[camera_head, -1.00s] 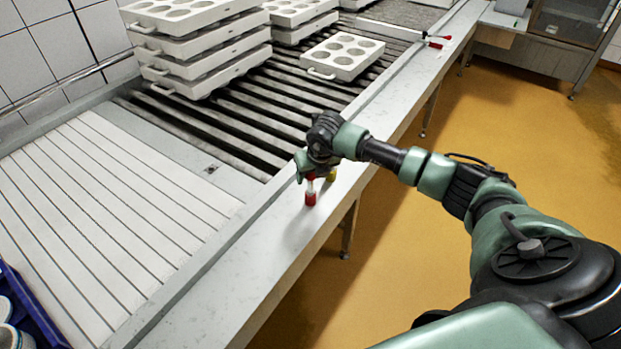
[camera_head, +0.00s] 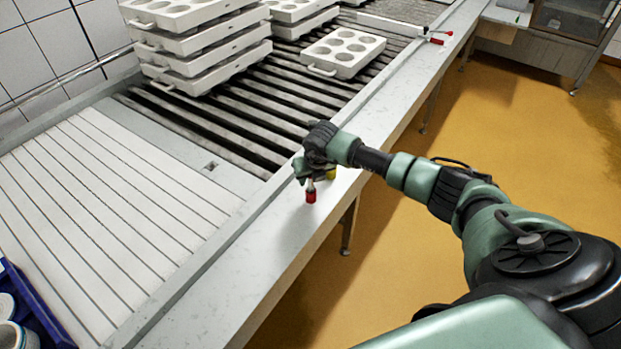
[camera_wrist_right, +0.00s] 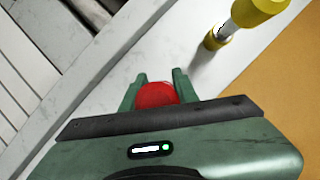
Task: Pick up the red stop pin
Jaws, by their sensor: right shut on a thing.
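The red stop pin (camera_head: 311,196) is upright at the pale metal ledge along the conveyor, below my right gripper (camera_head: 309,177) in the head view. Its lower red end and a pale middle show; its upper part is hidden by the gripper. In the right wrist view its round red top (camera_wrist_right: 157,95) sits between the two green fingers of the right gripper (camera_wrist_right: 155,82), which are shut on it. I cannot tell whether its lower end touches the ledge. My left gripper is not in view.
A yellow pin (camera_wrist_right: 240,20) stands close beside the gripper, partly hidden in the head view (camera_head: 331,173). White moulds (camera_head: 344,54) rest on the rollers farther back. Another red-ended item (camera_head: 437,39) lies at the far ledge. The near ledge (camera_head: 240,285) is clear.

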